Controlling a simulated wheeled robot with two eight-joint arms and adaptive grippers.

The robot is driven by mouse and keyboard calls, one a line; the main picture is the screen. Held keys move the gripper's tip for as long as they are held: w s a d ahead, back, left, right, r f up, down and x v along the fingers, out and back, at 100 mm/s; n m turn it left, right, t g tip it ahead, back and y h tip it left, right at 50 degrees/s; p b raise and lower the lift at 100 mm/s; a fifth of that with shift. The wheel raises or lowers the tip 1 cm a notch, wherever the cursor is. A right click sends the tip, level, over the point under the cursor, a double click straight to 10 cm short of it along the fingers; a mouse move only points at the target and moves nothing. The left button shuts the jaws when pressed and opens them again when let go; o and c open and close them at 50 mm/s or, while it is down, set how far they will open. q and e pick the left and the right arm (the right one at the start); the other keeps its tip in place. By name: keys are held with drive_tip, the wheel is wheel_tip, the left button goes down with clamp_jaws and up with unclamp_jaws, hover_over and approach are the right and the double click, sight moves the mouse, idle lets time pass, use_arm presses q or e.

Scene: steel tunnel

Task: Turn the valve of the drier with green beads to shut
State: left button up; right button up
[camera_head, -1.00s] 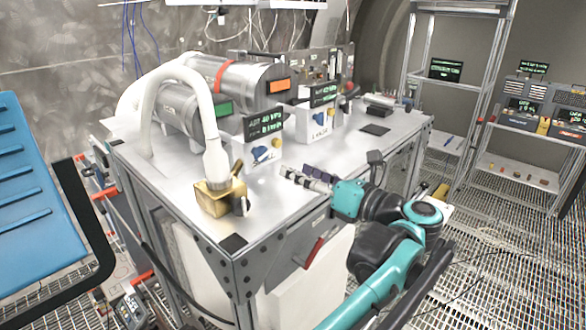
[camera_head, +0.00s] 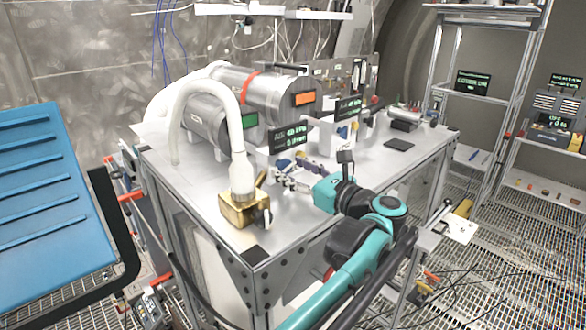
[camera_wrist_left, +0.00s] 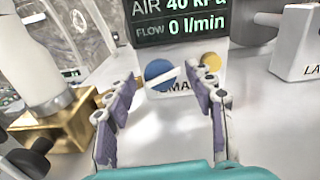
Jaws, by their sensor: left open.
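Two metal drier cylinders lie on the bench: the front one has a green window (camera_head: 250,120), the one behind an orange window (camera_head: 304,98). In front of the green one, a white valve box carries a display (camera_head: 290,137) reading 40 kPa and 0 l/min in the left wrist view. Its round blue knob (camera_wrist_left: 160,72) with a pale lever and a yellow knob (camera_wrist_left: 209,60) face me. My left gripper (camera_head: 288,172) is open and empty; its purple-padded fingers (camera_wrist_left: 162,98) frame the blue knob, apparently short of it. My right gripper is not in view.
A brass block (camera_head: 243,208) with a thick white hose (camera_head: 240,165) stands left of the gripper, close to its left finger. A second white box (camera_wrist_left: 296,45) is at the right. A blue panel (camera_head: 55,195) and shelves (camera_head: 480,95) flank the bench.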

use_arm(q)
drive_tip(key=shift+c, duration=0.4)
drive_tip(key=c, duration=1.1)
drive_tip(key=shift+m, duration=0.3)
drive_tip(key=m+b, duration=0.1)
drive_tip(key=m, duration=0.3)
drive_tip(key=m+b, duration=0.1)
drive_tip(key=m, duration=0.5)
drive_tip(key=shift+d, duration=0.1)
drive_tip(key=m, duration=0.5)
drive_tip(key=shift+f+b, duration=0.1)
drive_tip(key=shift+b, duration=0.25)
drive_tip(key=shift+m, duration=2.3)
